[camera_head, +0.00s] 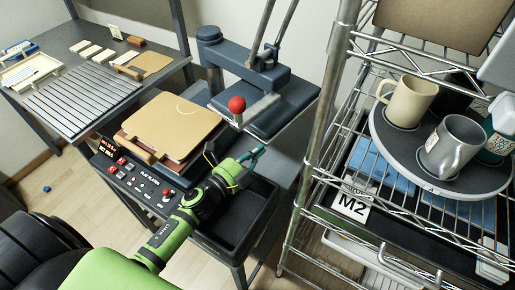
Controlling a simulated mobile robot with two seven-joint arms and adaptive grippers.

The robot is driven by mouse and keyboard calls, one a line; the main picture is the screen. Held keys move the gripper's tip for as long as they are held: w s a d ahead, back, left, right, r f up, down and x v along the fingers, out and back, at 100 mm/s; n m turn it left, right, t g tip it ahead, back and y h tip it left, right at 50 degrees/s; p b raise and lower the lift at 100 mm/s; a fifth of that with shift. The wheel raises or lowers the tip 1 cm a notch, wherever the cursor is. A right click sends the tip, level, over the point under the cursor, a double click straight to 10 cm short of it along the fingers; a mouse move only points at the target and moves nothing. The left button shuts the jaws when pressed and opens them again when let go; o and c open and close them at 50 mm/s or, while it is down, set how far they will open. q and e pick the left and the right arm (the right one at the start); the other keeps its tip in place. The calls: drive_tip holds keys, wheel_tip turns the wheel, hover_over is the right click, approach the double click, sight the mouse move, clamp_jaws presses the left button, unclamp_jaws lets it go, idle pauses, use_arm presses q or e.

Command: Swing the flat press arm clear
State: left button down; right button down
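The flat press (262,90) is dark blue-grey. Its swing arm reaches from a round post at the left out to the right, and a flat plate (293,97) hangs beside the stack. A red ball knob (236,105) stands out at its front. A tan board (172,124) lies on the press bed, left of the plate. My green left arm comes in from the bottom left. My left gripper (252,160) is in front of and below the red knob, apart from it, over the black tray. Its finger gap is too small to read. My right gripper is out of view.
A control panel (145,180) with red buttons fronts the press. A black tray (240,222) sits beside it. A wire rack (325,130) stands close on the right, with mugs (408,102) on a round turntable (385,137). A side table with a slatted mat (80,100) stands left.

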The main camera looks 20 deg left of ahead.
use_arm(q)
drive_tip(key=shift+w+d, duration=0.1)
drive_tip(key=shift+w, duration=0.1)
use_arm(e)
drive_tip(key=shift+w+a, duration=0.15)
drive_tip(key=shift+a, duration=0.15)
